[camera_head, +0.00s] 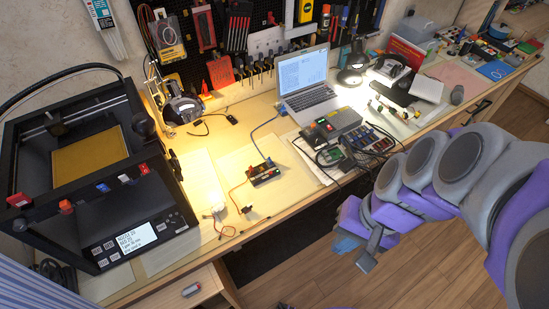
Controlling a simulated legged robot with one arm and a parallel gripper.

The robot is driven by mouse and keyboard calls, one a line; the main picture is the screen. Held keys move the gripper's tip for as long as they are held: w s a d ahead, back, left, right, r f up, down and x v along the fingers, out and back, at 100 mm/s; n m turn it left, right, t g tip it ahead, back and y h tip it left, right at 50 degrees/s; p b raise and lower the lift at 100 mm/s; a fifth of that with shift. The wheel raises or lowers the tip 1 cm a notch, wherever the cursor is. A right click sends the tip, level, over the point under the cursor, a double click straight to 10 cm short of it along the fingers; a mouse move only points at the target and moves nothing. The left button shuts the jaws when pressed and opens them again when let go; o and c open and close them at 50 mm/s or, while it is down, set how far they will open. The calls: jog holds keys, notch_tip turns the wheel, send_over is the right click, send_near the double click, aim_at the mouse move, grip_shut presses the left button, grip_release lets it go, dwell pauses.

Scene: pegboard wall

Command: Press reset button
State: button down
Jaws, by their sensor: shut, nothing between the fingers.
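No button that I can clearly read as a reset button shows. Candidates are small. A grey box (345,119) beside the laptop has a black panel with a red and a green spot (325,125). A small black module (263,174) with red parts lies on the mat, with wires attached. A green circuit board (335,156) lies in front of the grey box. The black 3D printer (105,215) at left has a lit screen and small buttons beside it. My gripper (356,252) is shut and empty, in front of the desk edge, apart from all of these.
The laptop (304,84) stands open at the back of the desk. A cluster of dark, colored parts with cables (371,139) lies right of the board. An open drawer (195,292) juts out at the lower left. Wooden floor (420,270) is below my arm.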

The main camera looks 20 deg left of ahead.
jog(key=w+a+f+m+y, duration=0.25)
jog(key=w+a+y, duration=0.25)
jog(key=w+a, duration=0.7)
jog(key=m+t+b, duration=0.1)
jog(key=m+t, duration=0.5)
jog(key=m, duration=0.6)
send_over(271, 173)
notch_tip(271, 173, down, 22)
jog(key=shift+s+d+r, duration=0.15)
jog(key=shift+d+r, duration=0.05)
jog(key=shift+r, duration=0.05)
jog(key=shift+f, duration=0.1)
notch_tip(271, 173, down, 7)
jog(key=b, duration=0.3)
jog(key=shift+f+b, duration=0.8)
jog(key=shift+b, duration=0.55)
